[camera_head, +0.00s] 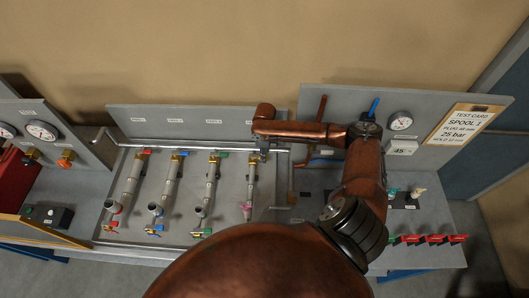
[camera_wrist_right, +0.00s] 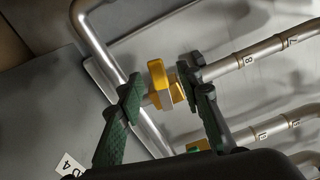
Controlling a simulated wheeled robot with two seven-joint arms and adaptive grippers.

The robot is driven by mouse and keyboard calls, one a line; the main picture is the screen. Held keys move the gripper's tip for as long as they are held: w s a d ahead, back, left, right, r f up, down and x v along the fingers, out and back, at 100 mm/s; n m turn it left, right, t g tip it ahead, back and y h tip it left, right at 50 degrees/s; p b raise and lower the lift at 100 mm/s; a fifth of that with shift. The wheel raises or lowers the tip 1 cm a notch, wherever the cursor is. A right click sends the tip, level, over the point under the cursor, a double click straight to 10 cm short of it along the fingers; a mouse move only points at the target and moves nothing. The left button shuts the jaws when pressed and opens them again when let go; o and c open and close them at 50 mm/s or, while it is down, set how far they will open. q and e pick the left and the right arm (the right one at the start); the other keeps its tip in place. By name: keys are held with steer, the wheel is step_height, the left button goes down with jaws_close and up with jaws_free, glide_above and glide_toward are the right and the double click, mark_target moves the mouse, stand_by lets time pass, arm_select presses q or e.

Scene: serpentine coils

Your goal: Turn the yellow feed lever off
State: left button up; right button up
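The yellow feed lever (camera_wrist_right: 158,74) shows in the right wrist view, on a fitting at the end of a metal pipe (camera_wrist_right: 245,57) marked 8. My right gripper (camera_wrist_right: 168,78) has its two dark green fingers apart, one on each side of the yellow lever. The right finger is very close to the lever and pipe end; I cannot tell if it touches. In the head view my right gripper (camera_head: 262,153) is over the top end of the rightmost pipe (camera_head: 251,182), and the lever there is hidden. My left gripper is out of view.
Other pipes to the left carry red (camera_head: 147,151), blue (camera_head: 183,153) and green (camera_head: 222,154) levers at their tops. A bent metal rail (camera_wrist_right: 110,50) runs close beside my right gripper. A gauge panel (camera_head: 425,109) stands right of my arm.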

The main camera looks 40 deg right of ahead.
steer(key=shift+f, duration=1.2)
steer(key=shift+c, duration=0.6)
jaws_close()
